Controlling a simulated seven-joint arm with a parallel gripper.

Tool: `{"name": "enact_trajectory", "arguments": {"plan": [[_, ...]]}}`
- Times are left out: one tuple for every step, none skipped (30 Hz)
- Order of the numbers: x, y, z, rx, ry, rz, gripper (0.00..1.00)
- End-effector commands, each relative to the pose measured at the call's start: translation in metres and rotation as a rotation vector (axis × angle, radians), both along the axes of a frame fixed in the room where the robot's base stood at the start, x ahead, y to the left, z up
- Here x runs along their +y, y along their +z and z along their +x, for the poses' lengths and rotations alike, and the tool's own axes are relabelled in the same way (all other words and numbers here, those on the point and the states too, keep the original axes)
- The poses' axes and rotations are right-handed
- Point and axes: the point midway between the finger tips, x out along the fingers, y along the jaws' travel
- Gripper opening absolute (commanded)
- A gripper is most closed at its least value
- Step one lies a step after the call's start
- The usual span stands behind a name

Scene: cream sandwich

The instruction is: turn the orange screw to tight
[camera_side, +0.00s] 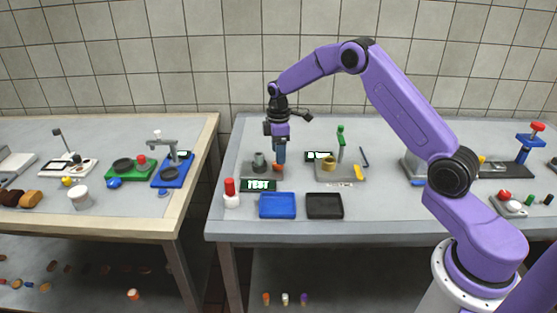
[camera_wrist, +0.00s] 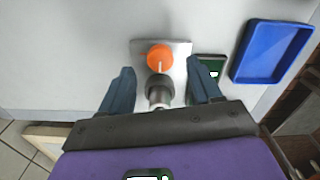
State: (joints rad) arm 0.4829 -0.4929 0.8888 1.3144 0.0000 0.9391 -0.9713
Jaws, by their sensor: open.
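The orange screw (camera_side: 278,168) is a round knob on a grey plate (camera_wrist: 182,48) on the right-hand table. In the wrist view the orange screw (camera_wrist: 159,54) shows a pale line running down toward a grey cylinder (camera_wrist: 157,92). My gripper (camera_side: 280,161) points down close to the screw in the side view. In the wrist view my open gripper (camera_wrist: 160,70) has one finger to each side, with clear gaps to the screw and the grey cylinder. Nothing is between the fingers' grip. I cannot tell the fingertips' exact height.
A display reading TEST (camera_side: 258,185) stands in front of the plate. A blue tray (camera_side: 278,212) and a black tray (camera_side: 325,213) lie at the front edge. A fixture with a green-topped post (camera_side: 341,140) stands to the right, a red-topped white bottle (camera_side: 231,200) to the left.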

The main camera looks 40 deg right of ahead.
Motion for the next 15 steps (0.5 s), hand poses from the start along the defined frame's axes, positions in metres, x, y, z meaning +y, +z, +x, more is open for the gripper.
{"name": "enact_trajectory", "arguments": {"plan": [[0.000, -0.009, -0.001, 0.004, 0.000, 0.000, 0.63], [0.000, -0.013, -0.001, 0.004, 0.000, 0.000, 0.63], [0.000, -0.018, 0.000, 0.001, 0.000, 0.000, 0.63], [0.000, -0.022, 0.000, 0.001, 0.000, 0.000, 0.63], [0.000, -0.025, 0.000, 0.002, 0.000, 0.000, 0.63], [0.000, -0.028, 0.000, 0.001, 0.000, 0.000, 0.63], [0.000, -0.030, 0.000, 0.000, 0.000, 0.000, 0.63], [0.000, -0.032, 0.000, 0.000, 0.000, 0.000, 0.63], [0.000, -0.034, 0.000, 0.000, 0.000, 0.000, 0.63], [0.000, -0.035, 0.000, 0.000, 0.000, 0.000, 0.63], [0.000, -0.036, 0.000, 0.000, 0.000, 0.000, 0.63], [0.000, -0.037, 0.000, 0.000, 0.000, 0.000, 0.63], [0.000, -0.037, 0.000, 0.000, 0.000, 0.000, 0.63], [0.000, -0.037, 0.000, 0.000, 0.000, 0.000, 0.63], [0.000, -0.037, 0.000, 0.000, 0.000, 0.000, 0.63]]}}
